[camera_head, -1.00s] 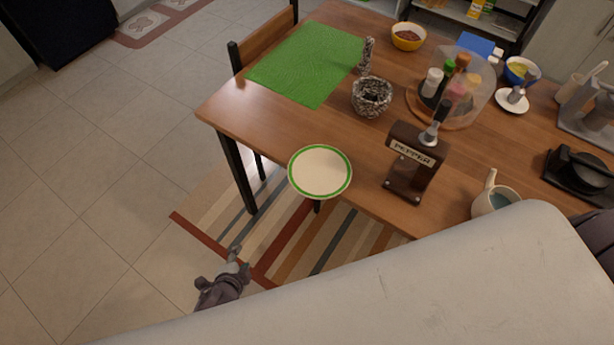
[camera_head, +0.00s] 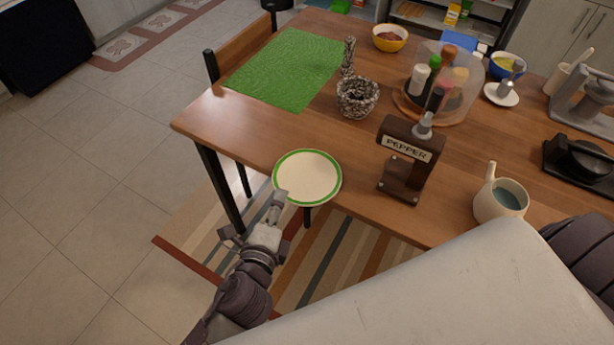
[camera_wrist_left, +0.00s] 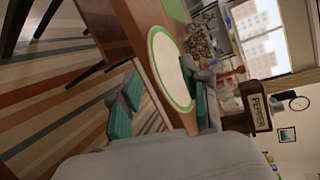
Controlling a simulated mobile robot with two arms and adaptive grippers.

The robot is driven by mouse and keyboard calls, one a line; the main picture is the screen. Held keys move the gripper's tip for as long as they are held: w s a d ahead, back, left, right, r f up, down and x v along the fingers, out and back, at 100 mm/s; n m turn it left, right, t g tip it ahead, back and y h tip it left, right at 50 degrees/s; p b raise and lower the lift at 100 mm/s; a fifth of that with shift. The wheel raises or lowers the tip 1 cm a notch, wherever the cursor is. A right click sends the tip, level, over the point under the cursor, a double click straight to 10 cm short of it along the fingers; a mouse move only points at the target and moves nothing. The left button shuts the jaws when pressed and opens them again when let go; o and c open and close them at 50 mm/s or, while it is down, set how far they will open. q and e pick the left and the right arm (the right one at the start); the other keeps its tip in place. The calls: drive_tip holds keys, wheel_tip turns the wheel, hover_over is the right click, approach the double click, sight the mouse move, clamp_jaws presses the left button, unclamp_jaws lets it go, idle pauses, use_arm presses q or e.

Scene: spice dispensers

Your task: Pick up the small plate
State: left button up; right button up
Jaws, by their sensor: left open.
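A round cream plate with a green rim (camera_head: 307,177) lies at the near edge of the wooden table, part of it overhanging. It also shows in the left wrist view (camera_wrist_left: 168,66). My left gripper (camera_head: 277,203) is at the plate's near left rim, in front of the table edge. In the left wrist view my open left gripper (camera_wrist_left: 165,104) has its fingers apart, with the plate's near rim appearing between them. I cannot tell whether a finger touches the plate. My right gripper is not in view.
On the table (camera_head: 237,128), a pepper dispenser (camera_head: 405,158) stands right of the plate and a jug (camera_head: 499,201) is further right. A green mat (camera_head: 287,68) lies at the back left. A white saucer (camera_head: 501,95) sits far right.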

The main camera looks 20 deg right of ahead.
sight(307, 179)
use_arm(q)
drive_tip(key=shift+x, duration=3.2)
drive_tip(key=shift+a+f, duration=0.15)
drive_tip(key=shift+f, duration=0.05)
drive_tip(key=shift+c, duration=0.2)
clamp_jaws()
